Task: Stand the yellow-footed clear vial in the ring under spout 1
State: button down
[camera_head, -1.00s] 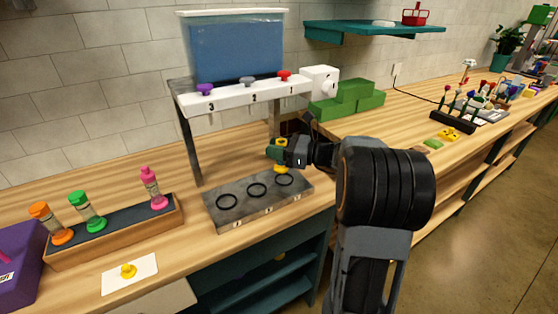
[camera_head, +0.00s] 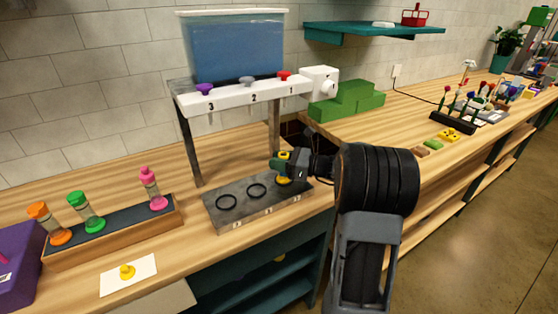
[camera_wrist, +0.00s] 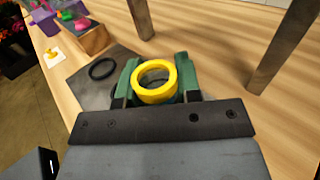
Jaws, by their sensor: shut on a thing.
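The yellow-footed vial (camera_head: 283,181) is in my gripper (camera_head: 283,166), low over the right end of the grey ring plate (camera_head: 240,212), under spout 1 (camera_head: 289,88). In the wrist view its round yellow top (camera_wrist: 155,82) shows between the two green fingers of my gripper (camera_wrist: 154,88), which are shut on it. The yellow foot appears at the plate's surface where the ring under spout 1 is. The gripper and vial hide that ring, so I cannot tell whether the foot is seated in it. The vial looks about upright.
A wooden rack (camera_head: 115,232) with orange, green and pink vials stands at the left. A white card (camera_head: 129,275) with a yellow item lies in front of it. Stand legs (camera_head: 189,147) rise behind the plate. Green blocks (camera_head: 347,101) sit behind right.

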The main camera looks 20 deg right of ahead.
jog(key=c, duration=0.8)
grip_release()
jog(key=shift+f, duration=0.1)
